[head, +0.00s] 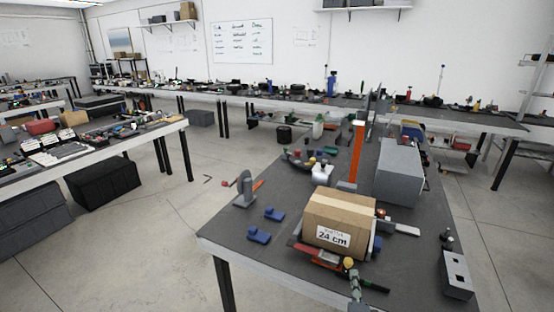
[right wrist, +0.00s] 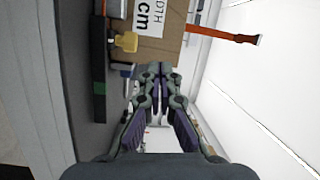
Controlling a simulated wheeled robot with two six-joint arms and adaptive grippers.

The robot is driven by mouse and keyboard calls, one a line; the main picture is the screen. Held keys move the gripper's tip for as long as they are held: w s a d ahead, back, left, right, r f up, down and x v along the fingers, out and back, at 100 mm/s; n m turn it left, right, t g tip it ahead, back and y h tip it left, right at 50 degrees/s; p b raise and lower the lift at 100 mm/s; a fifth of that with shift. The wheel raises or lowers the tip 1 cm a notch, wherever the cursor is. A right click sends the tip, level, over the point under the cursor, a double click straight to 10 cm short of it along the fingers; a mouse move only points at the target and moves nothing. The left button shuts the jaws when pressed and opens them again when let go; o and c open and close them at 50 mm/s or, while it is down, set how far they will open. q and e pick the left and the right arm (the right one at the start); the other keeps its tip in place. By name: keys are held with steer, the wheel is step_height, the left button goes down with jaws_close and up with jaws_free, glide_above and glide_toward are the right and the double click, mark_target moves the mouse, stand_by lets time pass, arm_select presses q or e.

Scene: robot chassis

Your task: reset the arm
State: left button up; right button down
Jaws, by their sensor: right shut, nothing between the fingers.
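My right gripper (head: 354,276) pokes up from the bottom edge in the head view, just in front of the cardboard box (head: 340,214) with a "24 cm" label. In the right wrist view its fingers (right wrist: 156,72) are shut and empty. The box (right wrist: 167,48) lies beyond the fingertips there, turned sideways by the camera. Most of my right arm is out of the head view. My left gripper shows in neither view.
Around the box are a yellow-topped item (head: 348,263), a black bar (head: 374,286) and a grey block (head: 457,275). A grey case (head: 398,172) and an orange post (head: 357,152) stand behind. Blue pieces (head: 258,236) lie left. The table's front-left corner is mostly bare.

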steer(key=s+a+f+n+g+y, duration=0.1)
steer(key=s+a+n+g+y, duration=0.4)
steer(key=a+n+y, duration=0.8)
steer(key=s+d+f+n+g+h, duration=0.2)
steer(key=s+d+n+g+h, duration=0.25)
steer(key=s, duration=0.35)
steer(key=s+d+f+n+g+h, duration=0.3)
steer(key=s+d+g+h, duration=0.25)
steer(key=s, duration=0.25)
steer(key=s+d+f, duration=0.2)
steer(key=f, duration=1.2)
steer(key=s+d+f, duration=0.2)
steer(key=f, duration=1.3)
steer(key=s+f+g+y, duration=0.1)
steer(key=s+f, duration=1.2)
steer(key=s, duration=0.4)
steer(key=shift+s+d+g, duration=0.15)
steer(key=shift+d+g, duration=0.1)
steer(key=shift+g, duration=0.05)
steer(key=shift+f+m, duration=0.1)
steer(key=shift+m, duration=0.15)
